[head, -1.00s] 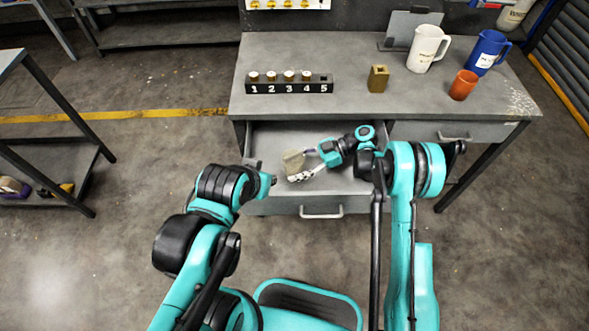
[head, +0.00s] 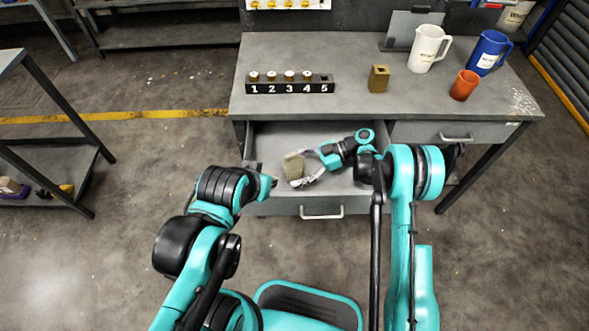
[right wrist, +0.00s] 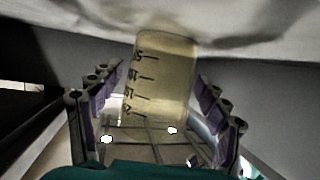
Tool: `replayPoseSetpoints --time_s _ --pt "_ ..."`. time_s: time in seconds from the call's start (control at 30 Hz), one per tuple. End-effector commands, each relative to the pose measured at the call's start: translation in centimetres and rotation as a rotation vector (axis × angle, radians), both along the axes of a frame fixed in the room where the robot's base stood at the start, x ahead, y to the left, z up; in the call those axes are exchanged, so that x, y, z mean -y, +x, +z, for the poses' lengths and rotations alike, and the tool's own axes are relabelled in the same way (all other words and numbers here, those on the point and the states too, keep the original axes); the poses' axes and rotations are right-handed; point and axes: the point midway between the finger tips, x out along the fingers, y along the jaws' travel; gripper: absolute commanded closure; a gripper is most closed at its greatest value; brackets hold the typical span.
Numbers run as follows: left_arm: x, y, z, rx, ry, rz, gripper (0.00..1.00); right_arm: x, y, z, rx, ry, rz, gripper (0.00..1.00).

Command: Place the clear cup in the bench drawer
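The clear cup (head: 293,167), a yellowish see-through cup with dark graduation marks, is inside the open bench drawer (head: 321,207), toward its left. My right gripper (head: 303,166) reaches into the drawer from the right, one finger on each side of the cup. In the right wrist view the cup (right wrist: 160,85) stands between the spread fingers (right wrist: 158,105), with a clear gap at its left and a narrow one at its right. The cup looks close to upright; its contact with the drawer floor is hard to tell.
On the bench (head: 350,70) stand a numbered rack (head: 290,85), a brass block (head: 378,78), a white jug (head: 428,48), a blue jug (head: 487,52) and an orange cup (head: 463,85). A closed drawer (head: 455,134) is at the right. The open drawer has bare floor behind the cup.

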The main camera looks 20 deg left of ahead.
Motion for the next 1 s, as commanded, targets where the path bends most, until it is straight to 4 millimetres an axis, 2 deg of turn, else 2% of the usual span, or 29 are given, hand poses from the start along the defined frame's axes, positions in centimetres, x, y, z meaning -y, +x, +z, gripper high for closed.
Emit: replayPoseSetpoints --time_s 0.17,0.3,0.7,0.83,1.0 --pt "0.0 0.0 0.1 0.0 0.0 0.0 0.81 0.0 0.0 0.1 0.0 0.0 0.0 0.24" --pt "0.0 0.0 1.2 0.0 0.0 0.0 0.81 0.0 0.0 1.6 0.0 0.0 0.0 0.24" --pt "0.0 0.0 4.2 0.0 0.0 0.0 0.81 7.3 4.0 4.5 0.001 -0.001 -0.003 0.24" --pt "0.0 0.0 4.7 0.0 0.0 0.0 0.81 8.9 4.8 5.1 0.0 0.0 -0.002 0.24" --pt "0.0 0.0 5.0 0.0 0.0 0.0 0.81 9.9 5.3 5.3 0.0 0.0 0.0 0.24"
